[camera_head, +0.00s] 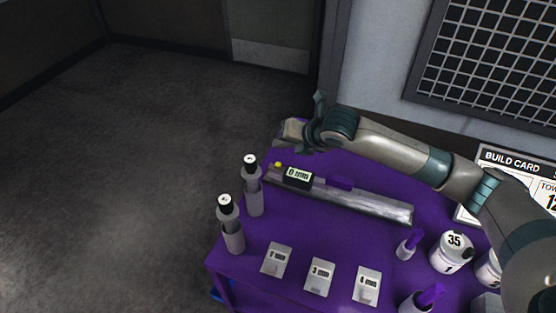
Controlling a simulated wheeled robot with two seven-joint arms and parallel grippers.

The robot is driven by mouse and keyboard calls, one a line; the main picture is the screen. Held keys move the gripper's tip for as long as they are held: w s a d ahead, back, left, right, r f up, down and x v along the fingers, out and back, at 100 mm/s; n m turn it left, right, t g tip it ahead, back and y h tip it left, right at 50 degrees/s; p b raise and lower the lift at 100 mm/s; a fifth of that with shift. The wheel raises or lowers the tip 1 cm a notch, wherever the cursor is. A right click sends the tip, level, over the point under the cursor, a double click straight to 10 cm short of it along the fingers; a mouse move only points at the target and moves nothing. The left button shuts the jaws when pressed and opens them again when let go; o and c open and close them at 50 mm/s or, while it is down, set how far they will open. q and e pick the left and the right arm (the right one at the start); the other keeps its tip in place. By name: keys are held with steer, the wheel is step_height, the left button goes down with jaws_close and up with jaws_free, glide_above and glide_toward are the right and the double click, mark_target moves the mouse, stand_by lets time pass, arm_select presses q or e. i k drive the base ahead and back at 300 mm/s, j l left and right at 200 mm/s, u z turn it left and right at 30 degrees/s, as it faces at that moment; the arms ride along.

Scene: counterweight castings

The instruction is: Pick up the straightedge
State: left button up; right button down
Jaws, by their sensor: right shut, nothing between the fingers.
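The straightedge is a long silver bar (370,205) lying on the purple table, running from the back left corner down to the right. A small black block (298,178) with a white "mm" label sits on or against its left part. My right arm reaches in from the right, above and behind the bar. My left gripper is out of view.
Labelled cards (320,276) lie in front. White weights (452,252) and purple-handled items (409,244) stand right. A build card (510,160) is behind.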

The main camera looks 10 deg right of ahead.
mark_target(336, 186)
steer(key=k+j, duration=0.15)
steer(key=k, duration=0.35)
steer(key=k+j, duration=0.15)
steer(key=k, duration=0.35)
steer(key=k+j, duration=0.15)
steer(key=k, duration=0.3)
